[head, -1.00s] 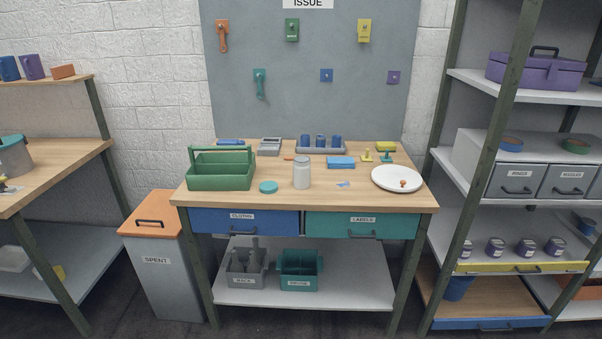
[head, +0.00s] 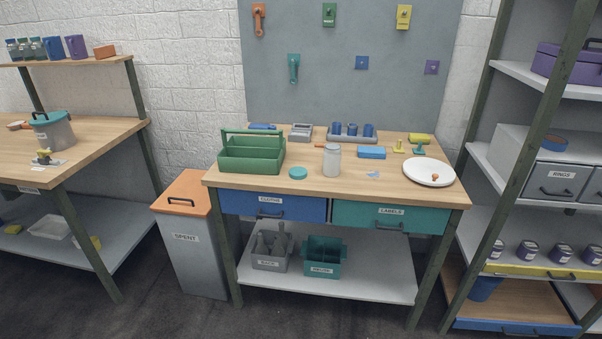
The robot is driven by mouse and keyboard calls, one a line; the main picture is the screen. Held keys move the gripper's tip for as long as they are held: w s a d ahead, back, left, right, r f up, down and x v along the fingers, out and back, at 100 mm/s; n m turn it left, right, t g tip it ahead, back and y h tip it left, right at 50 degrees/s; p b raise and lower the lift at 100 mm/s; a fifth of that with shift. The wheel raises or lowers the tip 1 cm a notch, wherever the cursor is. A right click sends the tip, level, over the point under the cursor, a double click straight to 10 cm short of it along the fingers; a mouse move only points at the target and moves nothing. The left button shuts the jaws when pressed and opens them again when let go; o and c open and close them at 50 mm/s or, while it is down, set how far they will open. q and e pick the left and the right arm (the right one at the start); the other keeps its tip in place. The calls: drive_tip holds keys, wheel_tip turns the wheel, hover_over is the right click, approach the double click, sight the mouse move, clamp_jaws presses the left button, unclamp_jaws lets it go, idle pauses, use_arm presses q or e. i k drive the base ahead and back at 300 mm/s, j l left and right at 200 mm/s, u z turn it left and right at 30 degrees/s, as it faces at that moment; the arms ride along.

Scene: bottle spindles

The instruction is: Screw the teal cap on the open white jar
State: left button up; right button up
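The teal cap (head: 298,173) lies flat on the wooden workbench (head: 262,187), near its front edge. The open white jar (head: 332,161) stands upright to the right of the cap, apart from it. Its mouth faces up, and its inside cannot be made out. Neither of my grippers shows in the head view.
A green tote (head: 251,158) stands left of the cap. A blue block (head: 371,152) and a grey tray (head: 352,139) with blue cups are behind the jar. The bench front around the cap is clear.

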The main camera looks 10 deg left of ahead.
sight(331, 164)
drive_tip(key=j+z, duration=0.1)
drive_tip(key=z, duration=0.35)
drive_tip(key=j+z, duration=0.15)
drive_tip(key=z, duration=0.25)
drive_tip(key=j+z, duration=0.3)
drive_tip(key=j, duration=0.15)
drive_tip(key=j+z, duration=0.3)
drive_tip(key=j, duration=0.55)
drive_tip(key=k+j+z, duration=0.1)
drive_tip(key=j, duration=0.35)
drive_tip(key=k+j, duration=0.1)
drive_tip(key=j, duration=0.3)
drive_tip(key=j+z, duration=0.1)
drive_tip(key=j, duration=0.35)
drive_tip(key=k, duration=0.05)
